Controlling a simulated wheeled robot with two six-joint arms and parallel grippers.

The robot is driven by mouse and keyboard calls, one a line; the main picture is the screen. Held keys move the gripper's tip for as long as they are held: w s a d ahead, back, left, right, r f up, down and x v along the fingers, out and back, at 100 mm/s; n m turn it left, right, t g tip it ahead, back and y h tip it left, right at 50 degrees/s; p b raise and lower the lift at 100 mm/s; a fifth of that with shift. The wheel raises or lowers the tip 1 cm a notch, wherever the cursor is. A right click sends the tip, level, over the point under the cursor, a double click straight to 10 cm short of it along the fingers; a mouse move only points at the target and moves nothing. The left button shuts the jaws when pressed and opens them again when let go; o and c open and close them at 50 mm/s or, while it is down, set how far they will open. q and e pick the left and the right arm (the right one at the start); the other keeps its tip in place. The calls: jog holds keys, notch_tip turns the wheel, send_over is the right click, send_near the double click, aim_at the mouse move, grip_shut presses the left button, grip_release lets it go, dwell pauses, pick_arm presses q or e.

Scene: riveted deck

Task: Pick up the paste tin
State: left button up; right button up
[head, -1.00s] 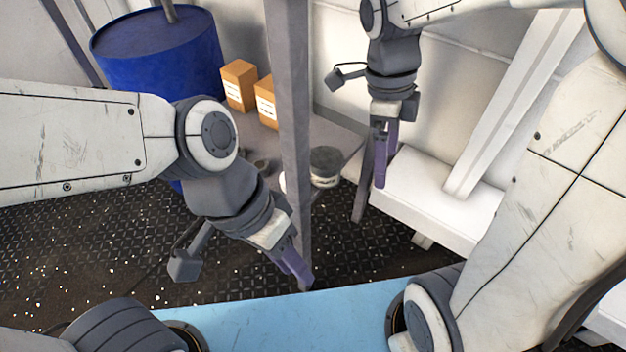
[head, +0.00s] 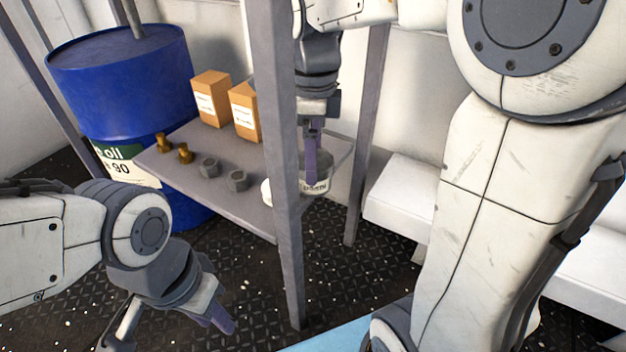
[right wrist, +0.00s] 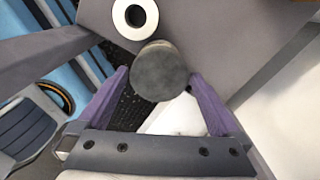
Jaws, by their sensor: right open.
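The paste tin (head: 323,186), a short round tin with a dark lid and a pale label, stands on the grey shelf (head: 222,208) near its right end. In the right wrist view its dark lid (right wrist: 160,70) lies between the fingertips. My right gripper (head: 313,168) is open over the tin, and one purple finger covers part of it in the head view. In the right wrist view the right gripper (right wrist: 160,84) has a finger on each side of the lid; contact cannot be told. My left gripper (head: 222,319) hangs low at the lower left, away from the shelf.
A grey post (head: 277,130) stands in front of the shelf, left of the tin. A white ring (right wrist: 135,14) lies close beside the tin. Two orange boxes (head: 211,98), brass pieces (head: 185,153) and grey nuts (head: 237,180) share the shelf. A blue drum (head: 130,80) stands left.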

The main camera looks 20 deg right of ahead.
notch_tip(320, 180, down, 3)
jog(key=shift+f+b, duration=0.2)
jog(key=shift+b, duration=0.75)
pick_arm(q)
notch_tip(320, 180, down, 3)
jog(key=shift+r, duration=0.1)
pick_arm(e)
jog(key=shift+r, duration=0.1)
jog(key=c, duration=1.4)
jog(key=shift+o, duration=0.2)
pick_arm(q)
jog(key=shift+r, duration=0.15)
pick_arm(e)
jog(key=shift+r, duration=0.15)
